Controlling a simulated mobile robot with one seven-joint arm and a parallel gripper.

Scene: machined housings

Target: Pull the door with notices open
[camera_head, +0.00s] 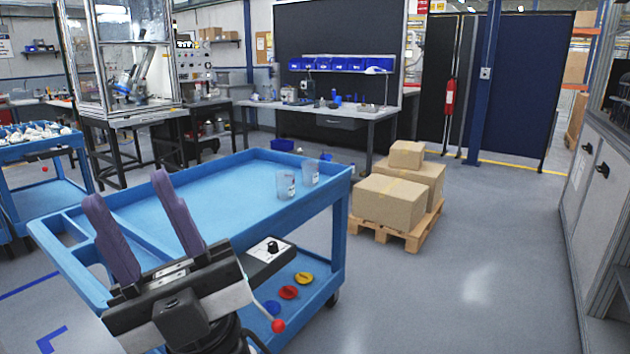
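A grey machine enclosure (609,220) stands along the right edge, cut off by the frame. Two dark handles, a farther one (587,148) and a nearer one (602,170), sit on its pale door panels. Pale sheets that look like notices (579,172) show on the farther panel (571,200); their print is too small to read. The panels look closed. My gripper (128,188) is at the lower left, its two purple fingers spread apart with nothing between them. It is in front of the blue cart, far from the handles.
A blue cart (215,187) with two clear cups fills the left middle. Boxes on a wooden pallet (424,228) stand right of it. Grey floor (470,270) is clear between the pallet and the enclosure. A workbench (335,112) and dark partitions stand behind.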

